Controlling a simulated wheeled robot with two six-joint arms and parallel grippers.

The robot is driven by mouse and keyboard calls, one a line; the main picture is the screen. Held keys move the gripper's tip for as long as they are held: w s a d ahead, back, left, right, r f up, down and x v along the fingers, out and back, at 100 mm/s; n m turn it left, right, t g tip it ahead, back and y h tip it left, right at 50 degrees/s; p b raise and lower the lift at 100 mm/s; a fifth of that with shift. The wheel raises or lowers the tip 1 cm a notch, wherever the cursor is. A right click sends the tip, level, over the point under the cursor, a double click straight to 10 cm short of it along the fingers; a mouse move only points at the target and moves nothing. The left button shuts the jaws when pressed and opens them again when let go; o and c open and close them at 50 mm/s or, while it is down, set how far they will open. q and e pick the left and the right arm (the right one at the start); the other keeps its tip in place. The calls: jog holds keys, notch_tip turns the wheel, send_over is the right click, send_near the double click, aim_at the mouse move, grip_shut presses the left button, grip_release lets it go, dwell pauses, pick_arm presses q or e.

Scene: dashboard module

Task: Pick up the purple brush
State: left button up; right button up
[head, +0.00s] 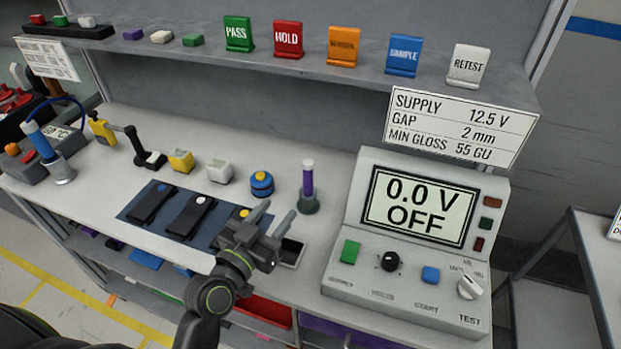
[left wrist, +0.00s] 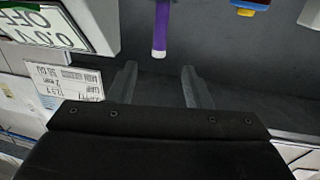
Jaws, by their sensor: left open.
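The purple brush (head: 308,178) stands upright in a dark grey-green holder (head: 308,204) on the worktop, left of the meter console. It has a purple handle with a pale top; its lower end is hidden in the holder. My left gripper (head: 272,214) is open and empty in front of the brush and slightly left of it, apart from it. In the left wrist view the brush (left wrist: 161,30) lies ahead of the gap between the open fingers (left wrist: 159,80), with its pale tip toward them. My right gripper is not in view.
The meter console (head: 420,245) stands right of the brush. A blue round container (head: 262,184) is close on its left, with white and yellow blocks beyond. A dark blue mat (head: 170,215) with black devices lies at left. A shelf (head: 300,65) with coloured signs runs behind.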

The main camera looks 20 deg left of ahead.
aim_at(305, 176)
pick_arm(q)
jog(key=w+p, duration=0.1)
jog(key=w, duration=0.2)
jog(key=w+d+p, duration=0.1)
jog(key=w, duration=0.3)
jog(key=shift+w+d, duration=0.1)
jog(key=shift+d, duration=0.1)
jog(key=shift+w, duration=0.4)
jog(key=shift+w+d, duration=0.1)
jog(key=shift+w, duration=0.1)
jog(key=w+p, duration=0.1)
jog(key=w, duration=0.1)
jog(key=w+d+p, duration=0.1)
jog(key=w, duration=0.1)
jog(key=shift+w, duration=0.65)
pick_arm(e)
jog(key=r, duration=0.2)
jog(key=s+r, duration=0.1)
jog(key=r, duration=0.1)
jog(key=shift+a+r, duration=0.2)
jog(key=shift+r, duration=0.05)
pick_arm(q)
jog(key=shift+c, duration=0.2)
grip_shut()
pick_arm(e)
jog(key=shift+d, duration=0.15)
